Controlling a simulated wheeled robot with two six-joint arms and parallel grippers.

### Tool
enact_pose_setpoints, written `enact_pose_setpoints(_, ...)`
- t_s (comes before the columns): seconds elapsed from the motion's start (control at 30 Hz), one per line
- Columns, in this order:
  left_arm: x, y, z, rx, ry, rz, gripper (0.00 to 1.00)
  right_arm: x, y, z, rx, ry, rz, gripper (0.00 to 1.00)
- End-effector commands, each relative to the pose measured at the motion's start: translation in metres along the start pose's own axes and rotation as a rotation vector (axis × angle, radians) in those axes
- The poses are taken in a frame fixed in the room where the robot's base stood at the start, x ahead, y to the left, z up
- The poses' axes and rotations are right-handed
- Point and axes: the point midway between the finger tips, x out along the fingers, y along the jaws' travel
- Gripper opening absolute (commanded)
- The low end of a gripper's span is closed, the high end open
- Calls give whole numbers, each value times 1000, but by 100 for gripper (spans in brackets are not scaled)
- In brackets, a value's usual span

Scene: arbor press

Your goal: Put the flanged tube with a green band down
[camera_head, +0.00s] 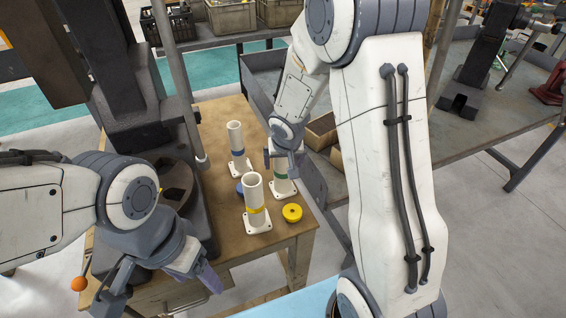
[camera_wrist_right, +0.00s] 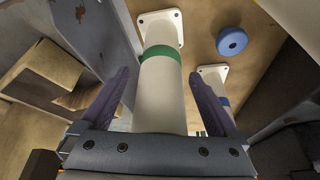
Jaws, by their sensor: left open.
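The white flanged tube with a green band (camera_head: 281,185) stands upright on the wooden table, its square flange appearing to rest on the top. It also shows in the right wrist view (camera_wrist_right: 161,85). My right gripper (camera_head: 284,150) is around its upper part. In the right wrist view its purple fingers (camera_wrist_right: 161,85) lie either side of the tube, with narrow gaps visible, so it looks open. The gripper hides the tube's top in the head view. My left gripper (camera_head: 205,280) is open and empty at the table's near left side.
A yellow disc (camera_head: 292,212) and a partly hidden blue disc (camera_wrist_right: 231,41) lie on the table (camera_head: 212,110). The dark press (camera_head: 125,85) stands left. Bins (camera_head: 322,130) lie beyond the right edge.

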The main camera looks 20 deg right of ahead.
Motion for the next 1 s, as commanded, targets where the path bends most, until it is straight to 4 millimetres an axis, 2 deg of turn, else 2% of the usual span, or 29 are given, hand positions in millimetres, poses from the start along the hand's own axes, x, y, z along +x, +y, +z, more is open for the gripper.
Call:
enact_pose_setpoints(0.33, -7, 0, 0, 0, 0, 0, 68, -7, 0, -2, 1, 1, 0, 95)
enact_pose_setpoints(0.7, -32, 2, -2, 0, 0, 0, 68, -83, 0, -3, 2, 4, -2, 95)
enact_pose_setpoints(0.83, -32, 2, -2, -1, 0, 0, 68, -104, 0, -2, 1, 3, -2, 95)
enact_pose_setpoints(1.0, -31, 2, -2, -1, 0, 0, 68, -120, 0, -1, 0, 2, -1, 95)
